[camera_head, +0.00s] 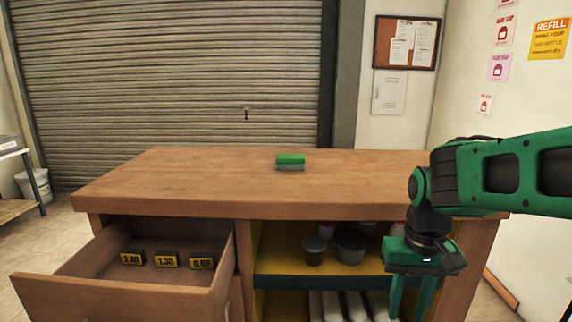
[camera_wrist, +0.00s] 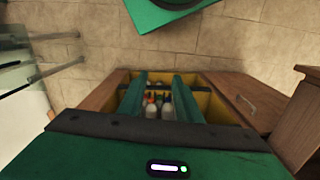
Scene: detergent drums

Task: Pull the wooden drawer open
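The wooden drawer (camera_head: 122,298) at the left of the wooden counter stands pulled out. Its inside shows, with several black-and-yellow number tags reading 2.40, 1.30 and 0.60 lying towards its back. My gripper (camera_head: 411,298) hangs fingers down at the counter's right end, well apart from the drawer. Its two green fingers are spread with nothing between them. In the wrist view my gripper (camera_wrist: 160,100) is also open, with bottles visible beyond the gap.
A green-and-grey sponge-like block (camera_head: 290,161) lies on the wooden counter (camera_head: 200,185). Dark-lidded tubs (camera_head: 314,250) stand on the yellow shelf below. In the wrist view, bottles (camera_wrist: 152,110) stand in a yellow-lined compartment beside a wooden panel with a metal handle (camera_wrist: 246,104).

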